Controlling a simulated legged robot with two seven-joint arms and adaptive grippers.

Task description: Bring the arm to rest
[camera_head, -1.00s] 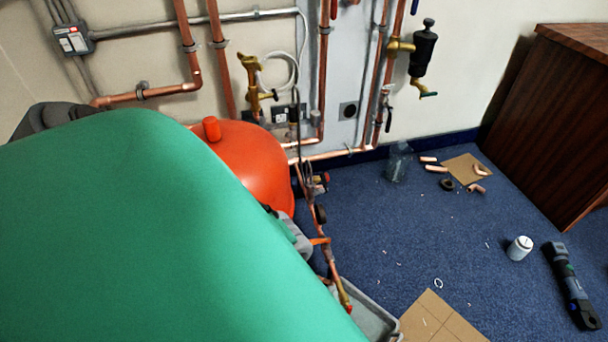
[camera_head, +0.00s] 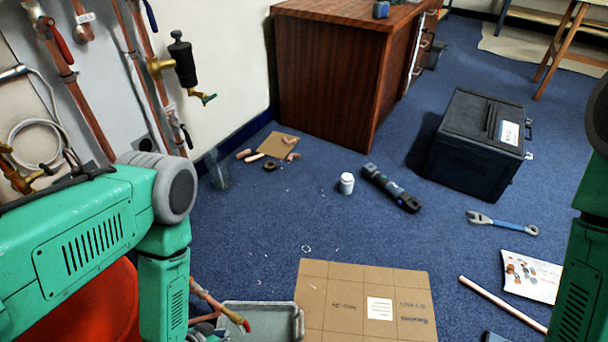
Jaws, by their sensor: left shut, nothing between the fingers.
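My left arm (camera_head: 95,235) comes in from the left as a large green link. It runs to a grey rounded joint, and a second green link (camera_head: 163,295) hangs straight down from there to the bottom edge. My left gripper is shut and empty; its fingers cannot be made out clearly. Part of my right arm (camera_head: 580,265) shows as a green link at the right edge. My right gripper is out of view.
Copper pipes and a black-topped valve (camera_head: 183,62) are on the left wall. An orange-red vessel (camera_head: 100,310) sits behind my left arm. A grey tray (camera_head: 265,318), flat cardboard (camera_head: 340,285), black case (camera_head: 478,138) and tools lie on blue carpet. A wooden cabinet (camera_head: 322,75) stands behind.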

